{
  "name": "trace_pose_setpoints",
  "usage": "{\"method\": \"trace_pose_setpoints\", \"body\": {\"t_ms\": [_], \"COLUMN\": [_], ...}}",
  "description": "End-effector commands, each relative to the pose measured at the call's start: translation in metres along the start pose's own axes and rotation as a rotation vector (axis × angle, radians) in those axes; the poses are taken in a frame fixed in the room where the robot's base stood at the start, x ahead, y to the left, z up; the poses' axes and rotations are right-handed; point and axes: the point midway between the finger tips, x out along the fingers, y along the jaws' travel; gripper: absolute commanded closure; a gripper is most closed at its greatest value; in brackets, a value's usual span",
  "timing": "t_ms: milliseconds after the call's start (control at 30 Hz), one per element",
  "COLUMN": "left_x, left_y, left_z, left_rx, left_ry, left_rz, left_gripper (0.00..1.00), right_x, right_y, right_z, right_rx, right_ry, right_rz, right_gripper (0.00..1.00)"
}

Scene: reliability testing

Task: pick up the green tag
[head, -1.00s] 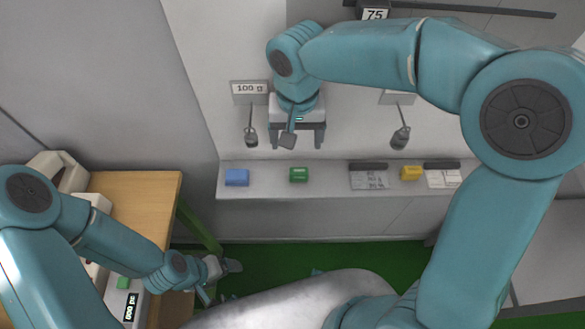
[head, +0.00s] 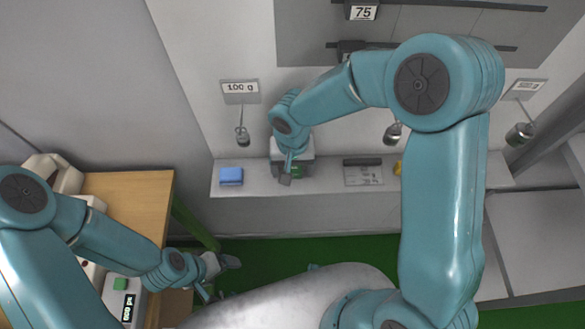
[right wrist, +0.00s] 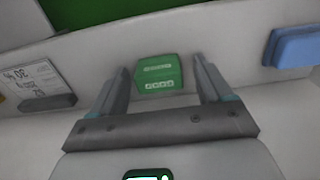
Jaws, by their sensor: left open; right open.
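The green tag (head: 297,171) lies on the pale wall shelf, largely hidden behind my right gripper in the head view. In the right wrist view the green tag (right wrist: 158,80) shows with white print, between the two fingers. My right gripper (right wrist: 160,66) is open, with one finger to each side of the tag; I cannot tell whether either touches it. My left gripper (head: 220,278) is open and empty, low beside the wooden table and far from the tag.
A blue tag (head: 231,176) lies left of the green one on the shelf (head: 260,188). A printed card (head: 363,176) and a partly hidden yellow tag (head: 398,168) lie to the right. A weight (head: 242,138) hangs above under the 100 g sign (head: 240,88).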

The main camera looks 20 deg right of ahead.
Motion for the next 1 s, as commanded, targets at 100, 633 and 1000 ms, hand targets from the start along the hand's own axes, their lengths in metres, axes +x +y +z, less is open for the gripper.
{"method": "trace_pose_setpoints", "body": {"t_ms": [100,633,1000], "left_x": [0.0,0.001,0.007], "left_y": [0.0,0.0,-0.003], "left_z": [0.0,0.0,0.0], "left_rx": [0.0,0.0,0.0], "left_ry": [0.0,0.0,0.0], "left_rz": [0.0,0.0,0.0], "left_gripper": [0.18,0.18,0.18], "right_x": [0.0,-0.001,-0.034], "right_y": [0.0,0.0,-0.001], "right_z": [0.0,0.0,0.003], "right_rx": [0.0,0.0,0.001], "right_ry": [0.0,0.0,0.005], "right_rz": [0.0,0.0,-0.002], "right_gripper": [0.21,0.77,0.77]}}
